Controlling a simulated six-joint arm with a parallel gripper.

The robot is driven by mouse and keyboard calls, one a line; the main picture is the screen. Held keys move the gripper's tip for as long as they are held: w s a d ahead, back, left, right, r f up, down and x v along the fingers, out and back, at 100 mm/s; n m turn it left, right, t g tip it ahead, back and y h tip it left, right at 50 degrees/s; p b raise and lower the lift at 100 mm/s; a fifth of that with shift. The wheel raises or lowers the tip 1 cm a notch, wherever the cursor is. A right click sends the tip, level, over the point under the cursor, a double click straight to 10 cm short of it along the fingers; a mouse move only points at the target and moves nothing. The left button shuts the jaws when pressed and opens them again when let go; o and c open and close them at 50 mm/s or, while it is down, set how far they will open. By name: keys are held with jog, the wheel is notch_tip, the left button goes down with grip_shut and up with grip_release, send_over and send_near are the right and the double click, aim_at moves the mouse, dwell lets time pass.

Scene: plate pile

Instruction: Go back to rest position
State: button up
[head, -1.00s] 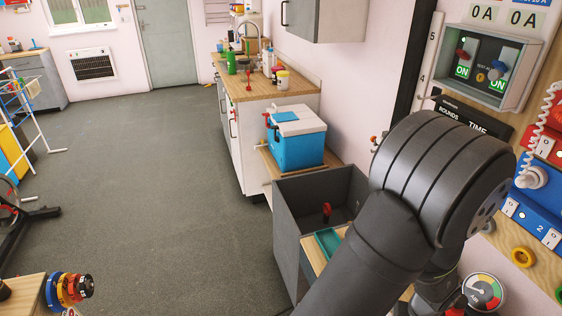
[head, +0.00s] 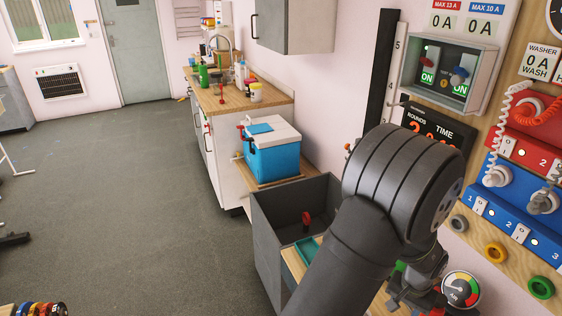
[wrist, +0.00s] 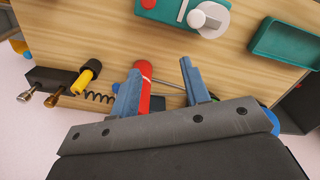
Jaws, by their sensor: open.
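My gripper (wrist: 158,85) shows in the wrist view with its two blue fingers apart. A red-handled object (wrist: 144,75) with a thin metal shaft lies behind the fingers, partly covered by the left one; I cannot tell if they touch. In the head view my dark arm runs up from the bottom and bends at the right, hiding most of the gripper.
The wrist view shows a wooden surface (wrist: 100,35) with a teal tray (wrist: 285,42), a teal device with a white knob (wrist: 205,20) and a yellow-and-black tool (wrist: 86,76). The head view shows a grey bin (head: 270,235), a blue cooler (head: 272,158) and a wall panel (head: 480,222) at right.

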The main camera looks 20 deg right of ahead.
jog(key=w+d+m, duration=0.4)
jog(key=w+m, duration=0.1)
jog(key=w, duration=0.5)
jog(key=shift+d+f, duration=0.35)
jog(key=o, duration=1.3)
jog(key=shift+c, duration=0.2)
jog(key=s+a+y, duration=0.1)
jog(key=s+y, duration=0.3)
jog(key=s, duration=2.9)
jog(key=x, duration=1)
jog(key=shift+s+a+y, duration=0.3)
jog(key=shift+s+a, duration=0.05)
jog(key=shift+a, duration=0.1)
jog(key=shift+r, duration=0.15)
jog(key=v, duration=1)
